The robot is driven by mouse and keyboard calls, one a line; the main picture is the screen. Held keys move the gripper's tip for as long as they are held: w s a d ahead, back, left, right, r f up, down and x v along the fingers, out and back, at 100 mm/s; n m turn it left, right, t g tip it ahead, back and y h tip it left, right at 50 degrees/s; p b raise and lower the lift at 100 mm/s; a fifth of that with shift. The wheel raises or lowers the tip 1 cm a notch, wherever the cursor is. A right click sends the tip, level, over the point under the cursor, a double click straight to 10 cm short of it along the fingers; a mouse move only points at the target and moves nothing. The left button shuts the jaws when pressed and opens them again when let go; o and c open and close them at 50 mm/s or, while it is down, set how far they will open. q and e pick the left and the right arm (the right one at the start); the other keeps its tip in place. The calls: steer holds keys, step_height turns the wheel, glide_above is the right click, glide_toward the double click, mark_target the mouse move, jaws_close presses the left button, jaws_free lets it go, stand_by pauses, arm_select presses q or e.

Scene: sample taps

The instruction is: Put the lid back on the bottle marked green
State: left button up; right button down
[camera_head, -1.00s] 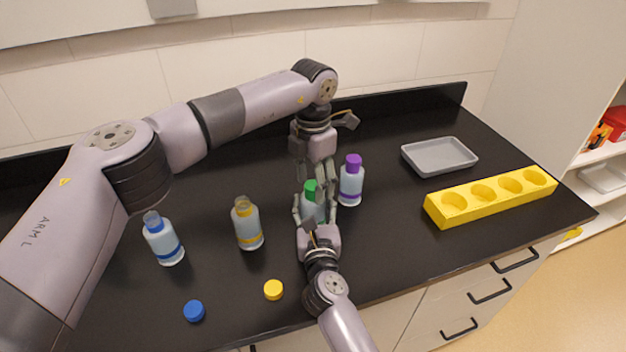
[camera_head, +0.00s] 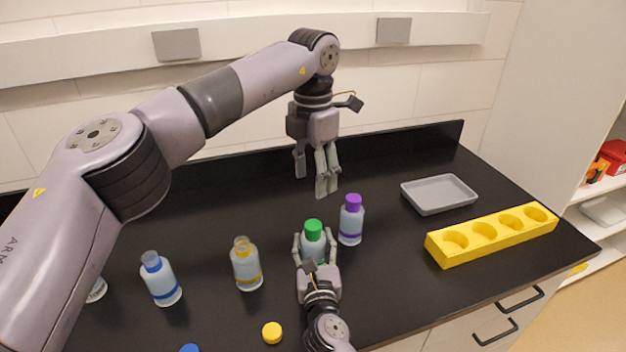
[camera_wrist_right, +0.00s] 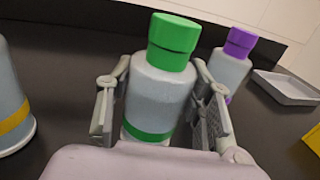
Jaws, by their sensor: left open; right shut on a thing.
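The green-marked bottle (camera_head: 313,247) stands upright, with its green lid (camera_head: 313,228) on its top. In the right wrist view the bottle (camera_wrist_right: 158,95) has a green band low down, and the lid (camera_wrist_right: 174,40) covers the neck. Whether the lid is tight I cannot tell. My right gripper (camera_head: 315,243) is shut around this bottle, one finger on each side. My left gripper (camera_head: 314,178) is open and empty, above and behind the green lid, clear of it.
The purple-lidded bottle (camera_head: 351,222) stands close to the right. Open yellow (camera_head: 246,268) and blue (camera_head: 160,280) bottles stand left; another is partly hidden. The yellow lid (camera_head: 272,332) and blue lid (camera_head: 190,348) lie in front. A grey tray (camera_head: 440,194) and yellow rack (camera_head: 492,235) are right.

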steer(key=c, duration=0.7)
jaws_free()
steer(key=s, duration=0.8)
steer(key=s+d, duration=0.1)
steer(key=s, duration=0.3)
steer(key=shift+d, duration=0.1)
